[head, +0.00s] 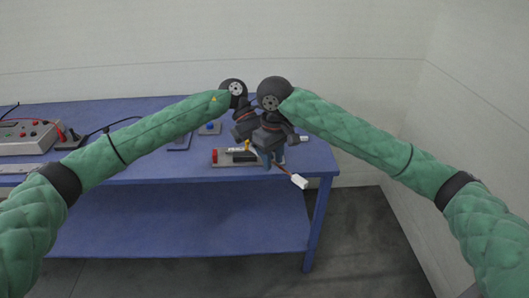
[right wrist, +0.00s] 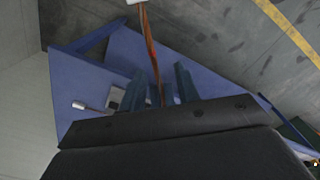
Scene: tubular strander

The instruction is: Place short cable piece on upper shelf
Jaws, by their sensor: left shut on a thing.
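A short cable piece (head: 284,171) with thin orange-red wires and a white connector (head: 300,181) hangs out over the front edge of the blue table. In the right wrist view the cable (right wrist: 151,50) runs down between two separated blue fingers. My left gripper (head: 249,143) is shut, apparently on the cable; its fingertips are largely hidden. My right gripper (head: 272,160) is close beside it, with its fingers apart around the cable; in the right wrist view the gripper (right wrist: 160,80) shows this gap. The table's upper shelf (head: 150,172) lies below both grippers.
A red-and-grey device (head: 222,157) lies right under the grippers. A small blue-button box (head: 209,128) stands behind it. A meter box (head: 28,137) with leads stands far left. The lower shelf (head: 180,230) is bare. A wall rises behind the table.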

